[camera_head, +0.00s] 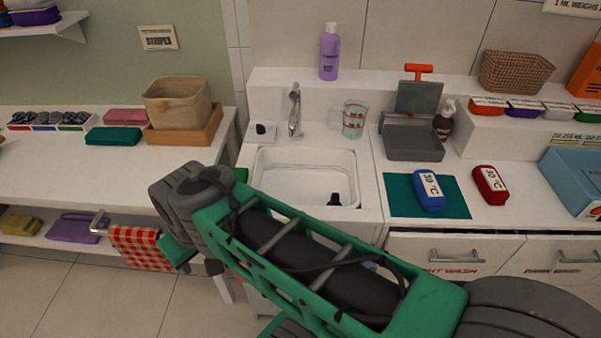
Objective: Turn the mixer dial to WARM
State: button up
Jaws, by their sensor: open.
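A small white plate with a black knob (261,128), which looks like the mixer dial, sits on the counter left of the chrome tap (295,110). Its markings are too small to read, so I cannot tell its setting. The white sink basin (305,160) is in front of the tap, with a small black object (335,199) at its front right. My green and grey arm crosses the foreground and covers the sink's front left. My gripper's fingers do not show.
A measuring jug (354,119) stands right of the tap, and a purple bottle (329,52) on the ledge behind. A grey press-like box (413,125) with a red handle is further right. Blue (430,190) and red (490,184) temperature-labelled blocks lie near the right counter's front. A checked towel (140,248) hangs left.

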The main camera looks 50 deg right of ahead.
aim_at(260, 130)
jog(key=z, duration=1.35)
